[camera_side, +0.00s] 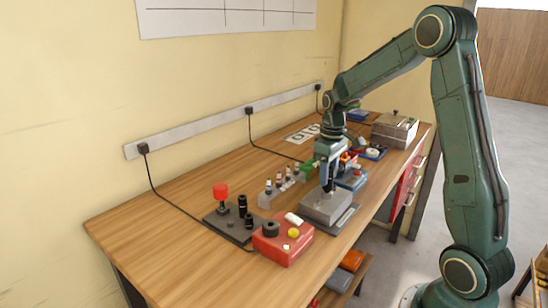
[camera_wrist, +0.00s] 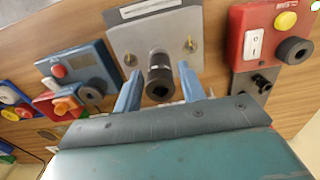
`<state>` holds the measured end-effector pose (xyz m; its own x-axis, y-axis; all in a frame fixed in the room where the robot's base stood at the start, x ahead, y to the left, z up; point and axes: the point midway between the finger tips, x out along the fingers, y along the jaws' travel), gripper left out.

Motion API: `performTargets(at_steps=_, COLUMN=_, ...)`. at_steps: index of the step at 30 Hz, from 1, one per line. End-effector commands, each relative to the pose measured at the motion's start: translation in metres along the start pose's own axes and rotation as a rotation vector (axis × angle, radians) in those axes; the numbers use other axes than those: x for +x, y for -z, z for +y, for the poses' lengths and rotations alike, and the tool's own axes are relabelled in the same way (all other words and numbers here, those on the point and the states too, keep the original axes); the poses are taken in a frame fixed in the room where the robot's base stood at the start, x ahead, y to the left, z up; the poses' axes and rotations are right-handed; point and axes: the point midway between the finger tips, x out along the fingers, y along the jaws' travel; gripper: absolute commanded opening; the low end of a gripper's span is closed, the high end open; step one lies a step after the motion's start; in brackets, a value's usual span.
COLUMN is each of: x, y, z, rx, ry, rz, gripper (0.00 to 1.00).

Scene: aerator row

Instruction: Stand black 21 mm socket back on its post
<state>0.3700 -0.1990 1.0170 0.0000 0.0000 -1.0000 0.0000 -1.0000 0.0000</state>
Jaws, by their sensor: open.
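A black socket (camera_wrist: 160,68) stands on the grey metal box (camera_wrist: 128,36), its square-holed end facing the wrist camera. My gripper (camera_wrist: 158,80) is open, with one blue finger on each side of the socket and gaps visible between. In the side view my gripper (camera_side: 328,180) is low over the grey box (camera_side: 318,212), and a dark shape there looks like the socket. A dark board (camera_side: 226,233) left of it carries black upright cylinders (camera_side: 242,206) and a red mushroom-shaped knob (camera_side: 220,190). I cannot tell which of its posts is bare.
Small bottles (camera_side: 280,181) stand behind. Blue boxes (camera_side: 350,179) and a metal case (camera_side: 394,130) are to the right. The table's front left is clear.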

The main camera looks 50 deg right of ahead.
Motion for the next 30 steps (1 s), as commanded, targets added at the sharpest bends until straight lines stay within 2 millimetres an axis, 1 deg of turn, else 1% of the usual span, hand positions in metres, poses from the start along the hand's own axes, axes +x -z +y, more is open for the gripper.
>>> performTargets(at_steps=2, x=0.000, y=0.000, z=0.000, rx=0.000, ry=0.000, rz=0.000, gripper=0.39)
performTargets(at_steps=3, x=0.000, y=0.000, z=0.000, rx=0.000, ry=0.000, rz=0.000, gripper=0.31)
performTargets(at_steps=7, x=0.000, y=0.000, z=0.000, rx=0.000, ry=0.000, rz=0.000, gripper=0.05)
performTargets(at_steps=13, x=-0.002, y=0.000, z=0.000, rx=0.000, ry=-0.001, rz=0.001, gripper=0.05)
performTargets(at_steps=17, x=-0.007, y=0.001, z=0.000, rx=0.000, ry=-0.001, rz=0.003, gripper=0.05)
performTargets(at_steps=30, x=-0.035, y=0.001, z=0.000, rx=0.000, ry=-0.001, rz=0.002, gripper=0.05)
